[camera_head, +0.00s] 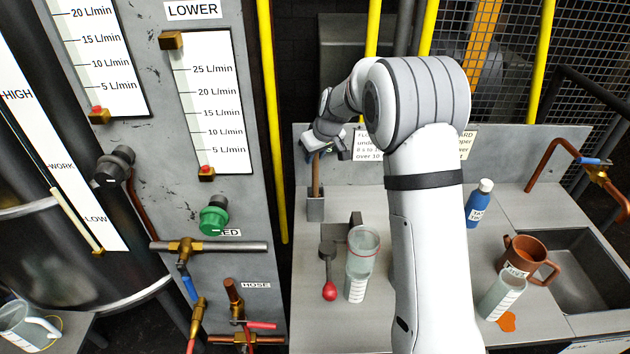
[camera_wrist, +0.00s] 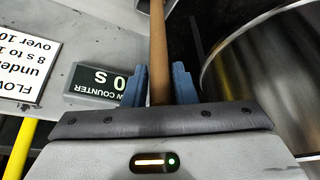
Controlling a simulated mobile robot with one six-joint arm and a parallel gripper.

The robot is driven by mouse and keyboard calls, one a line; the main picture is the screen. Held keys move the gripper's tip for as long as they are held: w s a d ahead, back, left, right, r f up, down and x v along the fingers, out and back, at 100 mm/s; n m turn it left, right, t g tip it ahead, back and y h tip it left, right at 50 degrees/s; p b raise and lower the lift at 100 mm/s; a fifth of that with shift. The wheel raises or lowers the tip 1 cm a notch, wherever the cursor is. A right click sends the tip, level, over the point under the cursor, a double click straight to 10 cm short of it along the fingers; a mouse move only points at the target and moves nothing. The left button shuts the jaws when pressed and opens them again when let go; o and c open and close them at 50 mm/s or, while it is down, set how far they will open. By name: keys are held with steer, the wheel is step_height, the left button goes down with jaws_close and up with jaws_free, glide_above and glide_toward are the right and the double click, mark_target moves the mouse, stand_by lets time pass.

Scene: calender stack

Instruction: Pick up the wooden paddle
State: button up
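The wooden paddle (camera_head: 316,176) stands upright at the back left of the bench, its lower end inside a small grey holder (camera_head: 316,209). My gripper (camera_head: 326,149) is at the upper part of its shaft. In the wrist view, the brown shaft (camera_wrist: 158,50) runs between the two blue fingers of my gripper (camera_wrist: 159,85). The paddle's lower end is hidden by the holder.
A clear cylinder (camera_head: 361,265) and a red-knobbed lever (camera_head: 329,275) stand in front of the holder. A flow counter (camera_wrist: 100,82) reading 0 s is beside my gripper. A blue bottle (camera_head: 478,205), brown mug (camera_head: 524,260) and sink (camera_head: 578,275) are at right.

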jaws_close()
stand_by(0.3)
